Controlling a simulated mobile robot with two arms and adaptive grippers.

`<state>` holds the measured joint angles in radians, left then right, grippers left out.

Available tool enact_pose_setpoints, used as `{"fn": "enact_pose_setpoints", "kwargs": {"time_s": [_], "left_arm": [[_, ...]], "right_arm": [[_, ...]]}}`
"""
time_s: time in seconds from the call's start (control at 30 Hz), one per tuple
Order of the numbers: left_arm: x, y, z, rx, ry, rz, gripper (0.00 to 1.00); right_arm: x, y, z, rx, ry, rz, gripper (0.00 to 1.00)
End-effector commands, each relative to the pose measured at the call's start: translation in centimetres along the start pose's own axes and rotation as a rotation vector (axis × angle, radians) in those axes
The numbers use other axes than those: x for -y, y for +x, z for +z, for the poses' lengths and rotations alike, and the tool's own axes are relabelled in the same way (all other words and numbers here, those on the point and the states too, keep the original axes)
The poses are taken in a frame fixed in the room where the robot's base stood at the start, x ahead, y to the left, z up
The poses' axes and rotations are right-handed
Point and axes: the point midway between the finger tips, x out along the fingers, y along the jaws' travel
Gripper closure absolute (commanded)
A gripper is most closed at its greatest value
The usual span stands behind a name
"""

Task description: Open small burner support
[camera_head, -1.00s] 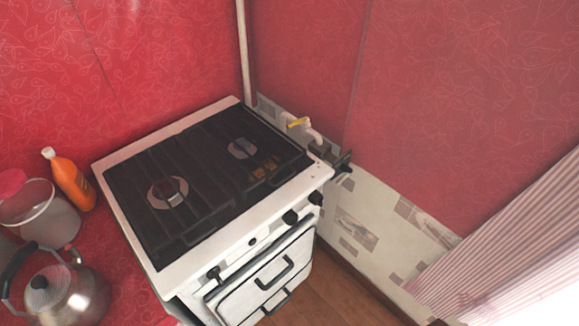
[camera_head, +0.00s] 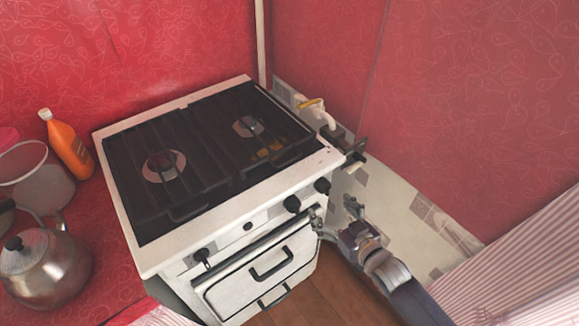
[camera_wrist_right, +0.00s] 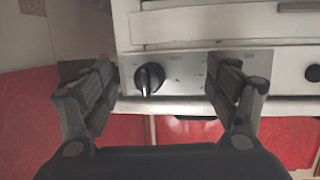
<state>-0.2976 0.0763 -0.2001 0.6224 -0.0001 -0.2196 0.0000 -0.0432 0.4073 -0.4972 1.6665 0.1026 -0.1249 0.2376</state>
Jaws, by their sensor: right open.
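The white stove (camera_head: 147,262) has two dark burner supports lying flat on its black top. The right support (camera_head: 284,157) covers the smaller burner (camera_head: 247,127). The left support (camera_head: 187,212) covers the larger burner (camera_head: 163,166). My right gripper (camera_head: 337,220) is open and empty in front of the stove's right front corner, apart from both supports. In the right wrist view, its two fingers (camera_wrist_right: 165,92) are spread, with a black stove knob (camera_wrist_right: 150,77) showing between them. My left gripper is not in view.
A yellow-handled gas tap (camera_head: 310,103) and pipe stand by the stove's right rear. Black knobs (camera_head: 292,204) and oven handles (camera_head: 272,265) stick out in front. A kettle (camera_head: 45,275), glass jar (camera_head: 38,180) and orange bottle (camera_head: 68,148) stand left on the red counter.

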Motion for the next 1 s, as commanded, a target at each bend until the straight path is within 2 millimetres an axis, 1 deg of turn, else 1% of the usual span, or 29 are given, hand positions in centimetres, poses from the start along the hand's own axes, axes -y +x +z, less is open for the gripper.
{"fn": "enact_pose_setpoints", "kwargs": {"time_s": [0.03, 0.13, 0.2, 0.3, 0.37, 0.47, 0.7, 0.8, 0.9, 1.0], "left_arm": [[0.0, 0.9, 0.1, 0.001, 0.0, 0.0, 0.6], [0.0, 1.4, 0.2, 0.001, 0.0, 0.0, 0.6], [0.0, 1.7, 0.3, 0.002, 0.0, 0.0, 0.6], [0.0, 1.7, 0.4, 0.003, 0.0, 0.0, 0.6], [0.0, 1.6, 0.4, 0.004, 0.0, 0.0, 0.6], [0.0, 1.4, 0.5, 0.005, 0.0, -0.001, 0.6], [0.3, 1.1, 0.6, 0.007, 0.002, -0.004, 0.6], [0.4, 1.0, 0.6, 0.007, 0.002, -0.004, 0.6], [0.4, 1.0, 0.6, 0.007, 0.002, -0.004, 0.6], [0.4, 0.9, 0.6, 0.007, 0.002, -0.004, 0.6]], "right_arm": [[1.0, 0.1, -2.2, -0.053, -0.007, -0.03, 0.19], [2.6, -0.2, -6.3, -0.147, -0.015, -0.086, 0.19], [3.6, -0.5, -8.7, -0.214, -0.02, -0.129, 0.19], [4.3, -0.6, -10.4, -0.256, -0.019, -0.157, 0.19], [4.5, -0.3, -10.7, -0.263, -0.018, -0.161, 0.19], [4.6, 0.8, -11.2, -0.264, -0.018, -0.16, 0.19], [5.4, 5.2, -12.3, -0.263, -0.018, -0.159, 0.19], [5.6, 6.8, -12.7, -0.262, -0.017, -0.159, 0.19], [5.8, 8.0, -12.9, -0.261, -0.017, -0.159, 0.19], [6.0, 8.9, -13.1, -0.26, -0.017, -0.159, 0.19]]}}
